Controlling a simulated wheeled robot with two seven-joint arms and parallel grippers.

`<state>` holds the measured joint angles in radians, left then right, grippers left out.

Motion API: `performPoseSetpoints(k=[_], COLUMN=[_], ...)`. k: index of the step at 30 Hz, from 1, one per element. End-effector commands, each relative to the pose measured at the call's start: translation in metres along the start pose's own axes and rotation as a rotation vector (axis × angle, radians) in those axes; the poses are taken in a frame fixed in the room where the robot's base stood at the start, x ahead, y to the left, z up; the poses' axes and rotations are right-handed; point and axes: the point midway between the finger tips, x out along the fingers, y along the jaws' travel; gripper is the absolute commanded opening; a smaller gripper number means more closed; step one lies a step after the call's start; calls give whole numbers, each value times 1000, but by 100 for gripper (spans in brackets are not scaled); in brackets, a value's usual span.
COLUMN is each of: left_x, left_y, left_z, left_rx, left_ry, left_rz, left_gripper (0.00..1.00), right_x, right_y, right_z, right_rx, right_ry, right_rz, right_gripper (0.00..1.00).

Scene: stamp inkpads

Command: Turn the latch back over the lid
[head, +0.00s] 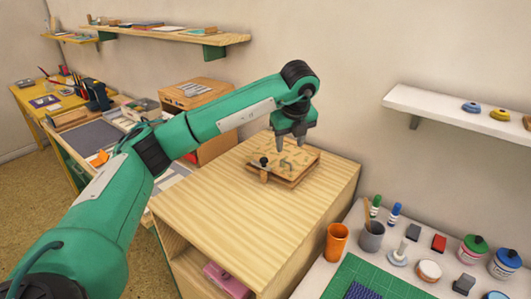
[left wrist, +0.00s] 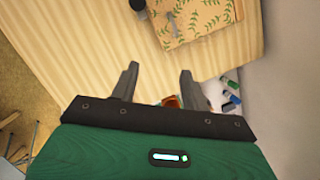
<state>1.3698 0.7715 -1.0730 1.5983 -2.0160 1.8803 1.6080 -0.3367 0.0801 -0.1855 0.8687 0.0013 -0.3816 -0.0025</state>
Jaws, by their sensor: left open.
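A flat wooden box with a leaf-patterned lid (head: 301,161) lies on the wooden cabinet top. A small wooden latch (head: 264,176) with a black knob (head: 264,161) sits at the box's front-left edge and seems to point outward. A grey handle (head: 286,166) stands on the lid. My left gripper (head: 291,143) is above the back part of the lid, pointing down, open and empty. In the left wrist view, the lid (left wrist: 208,16) and the black knob (left wrist: 138,5) lie at the top edge, beyond the open fingers; the latch is partly cut off there. My right gripper is out of view.
The cabinet top (head: 217,205) is bare around the box. A wall rises behind it. On the right, a lower white table holds an orange cup (head: 338,242), a grey cup (head: 371,237), ink jars and a green mat (head: 345,275). A wooden drawer box (head: 200,92) stands at the left.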

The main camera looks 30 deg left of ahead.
Motion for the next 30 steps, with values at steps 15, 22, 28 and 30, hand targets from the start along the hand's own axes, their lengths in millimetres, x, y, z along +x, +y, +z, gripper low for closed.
performPoseSetpoints(k=[15, 22, 28, 30], left_x=[8, 46, 84, 94], left_y=[35, 41, 45, 46], left_z=[44, 50, 54, 54], left_rx=[-137, -136, -135, -134], left_ry=[-117, -116, -116, -116], left_rz=[126, 127, 125, 125], left_gripper=[46, 46, 46, 46], right_x=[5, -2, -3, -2], right_y=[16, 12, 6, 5], right_z=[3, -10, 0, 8], right_rx=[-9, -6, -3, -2], right_ry=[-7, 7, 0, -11], right_rz=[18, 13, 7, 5], right_gripper=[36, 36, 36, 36])
